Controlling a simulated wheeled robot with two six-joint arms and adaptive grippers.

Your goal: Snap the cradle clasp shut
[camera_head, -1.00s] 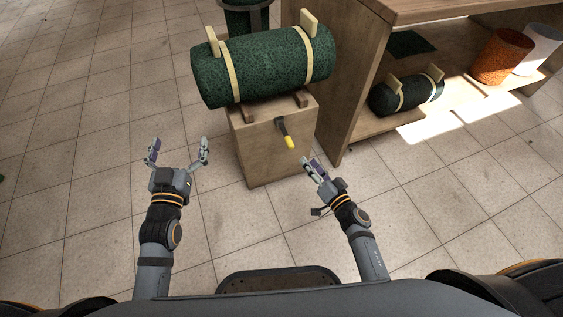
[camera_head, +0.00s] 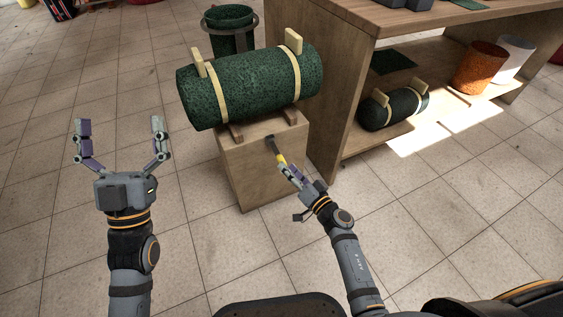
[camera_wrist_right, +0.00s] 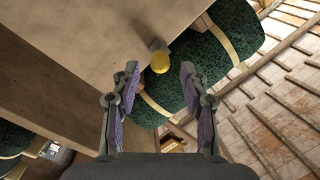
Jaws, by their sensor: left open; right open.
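A dark green speckled roll (camera_head: 245,86) with two cream straps lies on a wooden cradle block (camera_head: 240,168). The clasp lever (camera_head: 273,144) on the block's front points down and forward, with a yellow grip (camera_head: 281,159) at its end. My right gripper (camera_head: 289,172) is at the yellow grip, its fingers partly overlapping there. In the right wrist view, the round yellow end (camera_wrist_right: 160,62) sits between the two open, spread fingertips, with no clear contact. My left gripper (camera_head: 120,124) is open and empty, left of the block, over the floor.
A wooden shelf unit (camera_head: 335,110) stands right of the block, with a smaller dark roll (camera_head: 385,113), an orange pot (camera_head: 478,67) and a white pot (camera_head: 512,60) on its lower board. A green bin (camera_head: 230,38) stands behind the roll.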

